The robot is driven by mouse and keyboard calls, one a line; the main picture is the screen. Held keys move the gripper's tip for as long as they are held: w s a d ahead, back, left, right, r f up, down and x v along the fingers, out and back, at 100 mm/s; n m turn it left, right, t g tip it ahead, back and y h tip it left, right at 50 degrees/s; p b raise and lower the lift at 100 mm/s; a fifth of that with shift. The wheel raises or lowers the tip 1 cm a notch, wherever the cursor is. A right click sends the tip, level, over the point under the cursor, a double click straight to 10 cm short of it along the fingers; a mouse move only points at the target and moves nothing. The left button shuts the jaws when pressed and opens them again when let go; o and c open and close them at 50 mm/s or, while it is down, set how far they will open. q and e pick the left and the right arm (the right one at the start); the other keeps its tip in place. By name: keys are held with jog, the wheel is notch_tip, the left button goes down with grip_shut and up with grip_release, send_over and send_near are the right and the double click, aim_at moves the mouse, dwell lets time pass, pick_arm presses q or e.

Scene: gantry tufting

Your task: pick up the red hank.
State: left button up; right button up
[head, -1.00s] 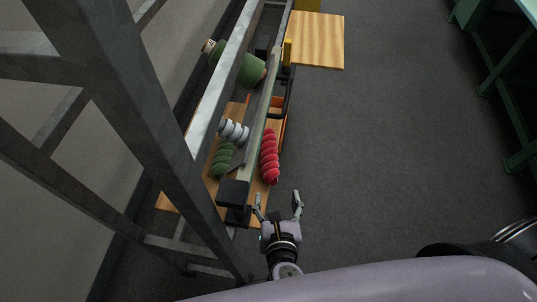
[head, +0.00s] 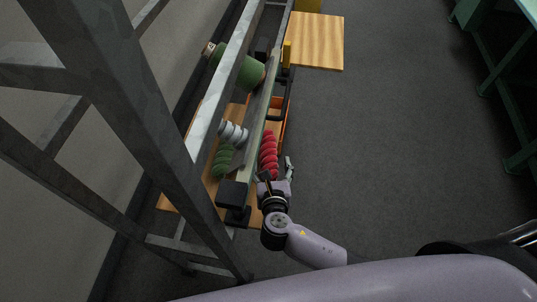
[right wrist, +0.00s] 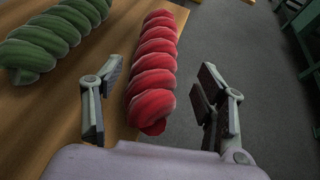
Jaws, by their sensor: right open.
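The red hank (head: 269,152) is a twisted red bundle lying lengthwise on a wooden board, close to the board's right edge. It also shows in the right wrist view (right wrist: 153,70), between the two fingers and reaching away beyond them. My right gripper (head: 275,172) is open at the near end of the hank. In the right wrist view the gripper (right wrist: 155,95) has one finger on each side of the hank's near end, with gaps visible on both sides. My left gripper is not in view.
A green hank (head: 222,160) lies left of the red one on the board (head: 247,168). A grey metal frame (head: 180,130) and rail run close along the left. Open floor (head: 390,130) lies to the right.

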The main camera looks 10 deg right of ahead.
aim_at(269, 159)
jog(key=x, duration=0.4)
jog(key=shift+w+a+f, duration=0.2)
jog(key=shift+a+f, duration=0.05)
jog(key=shift+a, duration=0.05)
jog(key=c, duration=1.2)
jog(key=shift+r, duration=0.1)
jog(key=shift+c, duration=0.5)
jog(key=shift+r+p, duration=0.1)
jog(key=shift+p, duration=0.2)
